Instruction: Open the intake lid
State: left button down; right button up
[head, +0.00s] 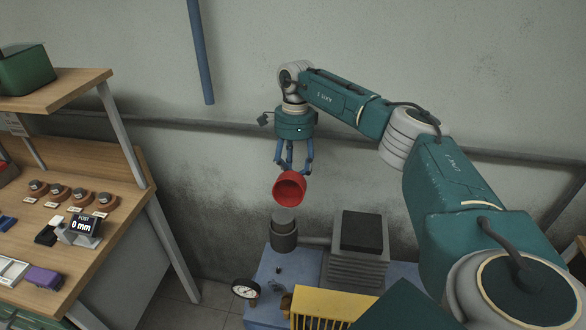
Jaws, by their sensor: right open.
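A red cup-shaped lid (289,188) is in the middle of the head view, tilted so that its hollow side faces me. It shows above a short grey intake pipe (284,240) on the blue machine; I cannot tell whether a hinge joins them. My right gripper (293,166) points down just above the lid, with its blue fingers spread and open. The fingertips are at the lid's upper edge; whether they touch it is unclear. My left gripper is not in view.
A pressure gauge (246,289), a yellow slatted guard (322,306) and a dark-topped ribbed block (361,232) surround the intake. A wooden bench (125,226) with knobs and a "0 mm" display (85,225) stands at left. A pipe (232,127) runs along the wall behind.

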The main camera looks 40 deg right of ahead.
notch_tip(320, 180, up, 10)
jog(key=d, duration=0.1)
jog(key=shift+w+d, duration=0.3)
jog(key=shift+w, duration=0.15)
dwell(0.4)
jog(key=shift+f, duration=0.1)
dwell(0.4)
